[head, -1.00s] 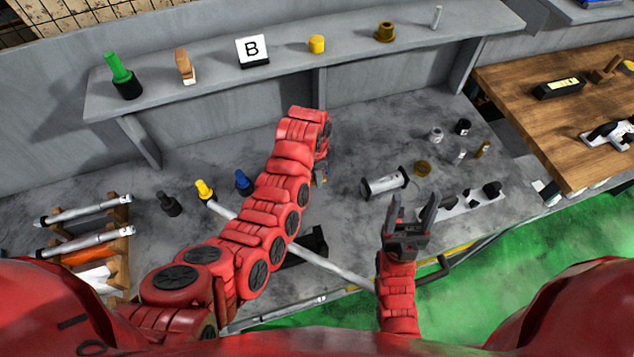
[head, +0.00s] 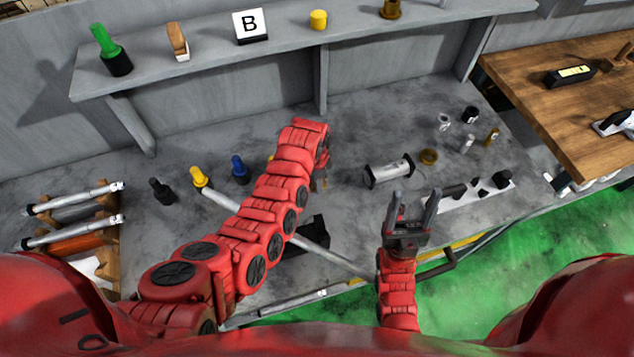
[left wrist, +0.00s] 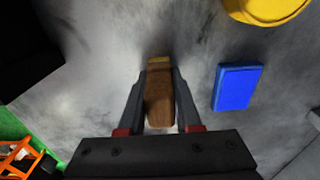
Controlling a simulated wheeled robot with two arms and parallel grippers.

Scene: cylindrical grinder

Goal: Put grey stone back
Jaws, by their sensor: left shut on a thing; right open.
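I cannot pick out a grey stone for certain. My right gripper (head: 412,212) is open and empty, fingers pointing up the picture, left of a white tray (head: 437,207) with dark pieces.
A raised grey shelf (head: 215,62) carries a green-handled tool (head: 108,48), a brown-and-white piece (head: 177,41), a B sign (head: 251,26) and a yellow cylinder (head: 318,19). A metal cylinder (head: 389,171) lies on the bench. A blue block (left wrist: 237,87) lies right of the left gripper.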

